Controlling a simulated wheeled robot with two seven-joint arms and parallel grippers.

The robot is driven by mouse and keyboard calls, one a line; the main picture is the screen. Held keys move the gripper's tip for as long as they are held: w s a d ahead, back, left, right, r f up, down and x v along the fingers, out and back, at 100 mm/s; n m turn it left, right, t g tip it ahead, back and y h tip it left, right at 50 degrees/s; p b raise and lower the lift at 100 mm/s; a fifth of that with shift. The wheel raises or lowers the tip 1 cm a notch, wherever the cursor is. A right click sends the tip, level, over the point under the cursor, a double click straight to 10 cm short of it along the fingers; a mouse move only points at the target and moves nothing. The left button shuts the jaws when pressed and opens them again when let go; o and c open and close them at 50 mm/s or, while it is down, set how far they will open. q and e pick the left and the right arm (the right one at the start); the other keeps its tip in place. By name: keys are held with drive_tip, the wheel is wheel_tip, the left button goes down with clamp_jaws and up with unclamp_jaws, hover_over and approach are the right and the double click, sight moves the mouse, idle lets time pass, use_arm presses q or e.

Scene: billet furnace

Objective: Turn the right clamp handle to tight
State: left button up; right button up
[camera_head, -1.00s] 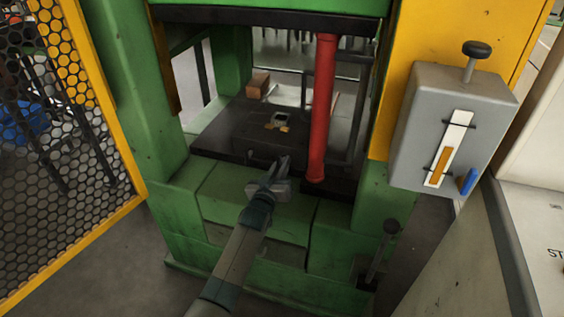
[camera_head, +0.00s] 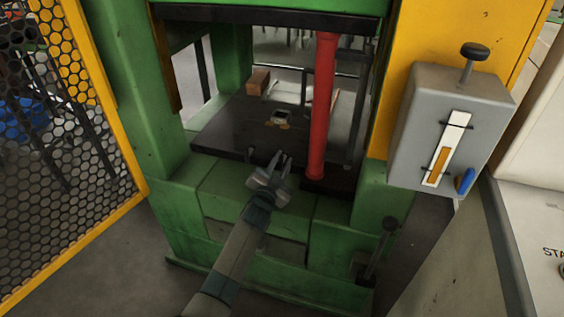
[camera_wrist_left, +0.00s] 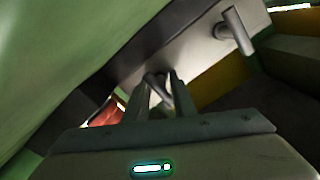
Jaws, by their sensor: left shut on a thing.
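My left gripper (camera_head: 280,163) is at the front edge of the dark press bed (camera_head: 225,135), left of the red column's foot. In the left wrist view, my left gripper (camera_wrist_left: 157,85) has its two fingers shut on a small bar, which appears to be the right clamp handle (camera_wrist_left: 154,84). The fingers cover most of it, so its angle is hard to tell. A second, pale cylindrical handle (camera_wrist_left: 236,30) stands free on the same grey face, to the right in the wrist view. My right gripper is not in view.
The red column (camera_head: 322,105) stands close to the right of the gripper. Green press posts (camera_head: 135,90) flank the bed. A grey box with a gauge and blue lever (camera_head: 465,181) is at the right. A yellow-framed mesh guard (camera_head: 90,225) is at the left.

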sight(280, 165)
use_arm(q)
drive_tip(key=shift+o, duration=0.3)
drive_tip(key=shift+m, duration=0.4)
drive_tip(key=o, duration=0.7)
drive_tip(key=shift+s+a, duration=0.1)
drive_tip(key=shift+s, duration=0.05)
